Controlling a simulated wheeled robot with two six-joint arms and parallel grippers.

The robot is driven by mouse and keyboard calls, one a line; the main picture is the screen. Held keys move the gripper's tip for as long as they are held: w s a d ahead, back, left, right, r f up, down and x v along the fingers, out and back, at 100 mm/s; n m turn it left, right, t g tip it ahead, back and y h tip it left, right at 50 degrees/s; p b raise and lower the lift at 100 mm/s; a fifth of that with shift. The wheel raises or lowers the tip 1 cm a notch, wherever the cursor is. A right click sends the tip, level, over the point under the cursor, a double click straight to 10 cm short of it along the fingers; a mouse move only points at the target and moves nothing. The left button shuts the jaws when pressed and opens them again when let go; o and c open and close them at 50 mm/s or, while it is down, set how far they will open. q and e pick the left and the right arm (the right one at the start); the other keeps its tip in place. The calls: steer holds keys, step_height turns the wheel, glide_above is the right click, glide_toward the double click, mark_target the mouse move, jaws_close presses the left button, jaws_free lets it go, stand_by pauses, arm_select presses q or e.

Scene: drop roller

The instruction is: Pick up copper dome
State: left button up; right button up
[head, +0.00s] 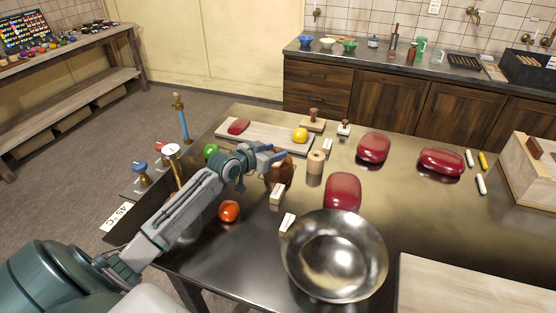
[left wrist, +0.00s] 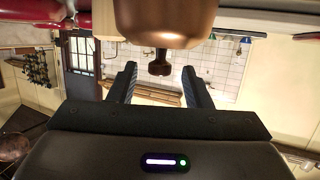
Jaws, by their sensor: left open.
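The copper dome (head: 283,173) stands on the dark table in the head view, partly hidden behind my left gripper (head: 272,156). In the left wrist view the picture is upside down, and the copper dome (left wrist: 166,22) fills the top middle with its dark knob (left wrist: 160,65) pointing down. My left gripper (left wrist: 160,75) is open, one finger on each side of the knob in that view. I cannot tell whether the knob is within the fingers' reach or beyond their tips. Nothing is held. My right gripper is not in view.
A wooden spool (head: 316,162) and small white labelled blocks (head: 277,194) stand close to the dome. A tomato (head: 229,211), a steel bowl (head: 335,254), a red cushion-like block (head: 343,191) and a board (head: 265,138) with a yellow ball (head: 300,135) lie around.

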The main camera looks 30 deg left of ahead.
arm_select(q)
steer(key=shift+x, duration=1.3)
steer(key=shift+s, duration=0.1)
jaws_close()
